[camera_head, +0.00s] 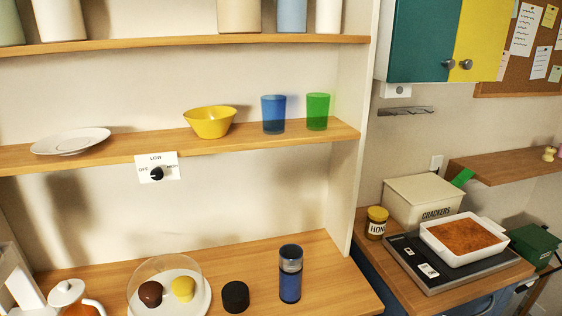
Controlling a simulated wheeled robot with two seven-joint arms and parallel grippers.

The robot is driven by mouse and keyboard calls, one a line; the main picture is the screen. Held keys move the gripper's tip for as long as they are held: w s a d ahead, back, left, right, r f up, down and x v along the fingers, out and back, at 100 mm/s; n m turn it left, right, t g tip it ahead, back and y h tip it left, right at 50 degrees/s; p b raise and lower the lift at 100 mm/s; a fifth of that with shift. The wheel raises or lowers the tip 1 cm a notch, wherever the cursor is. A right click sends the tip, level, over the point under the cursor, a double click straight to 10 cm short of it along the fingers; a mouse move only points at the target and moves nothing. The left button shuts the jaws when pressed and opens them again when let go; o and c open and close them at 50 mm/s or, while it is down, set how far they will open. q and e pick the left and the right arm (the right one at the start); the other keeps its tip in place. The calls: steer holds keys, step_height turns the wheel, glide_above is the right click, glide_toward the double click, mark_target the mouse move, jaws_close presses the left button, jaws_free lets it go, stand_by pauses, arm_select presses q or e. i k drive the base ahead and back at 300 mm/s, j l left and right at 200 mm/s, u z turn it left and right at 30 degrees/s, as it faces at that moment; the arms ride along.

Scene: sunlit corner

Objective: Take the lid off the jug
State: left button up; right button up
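The jug (84,308) stands at the bottom left of the lower shelf, cut off by the picture's lower edge. Its body looks clear with something orange inside. A white round lid (67,291) with a small knob sits on top of it. I cannot make out the jug's handle. Neither of my grippers can be made out in the head view.
A white angular shape (25,292) is left of the jug; I cannot tell what it is. To the right are a plate (204,297) under a clear dome, a black round piece (235,296) and a blue, dark-topped container (290,282). A shelf (105,152) runs above.

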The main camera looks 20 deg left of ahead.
mark_target(67, 293)
steer(key=u, duration=1.95)
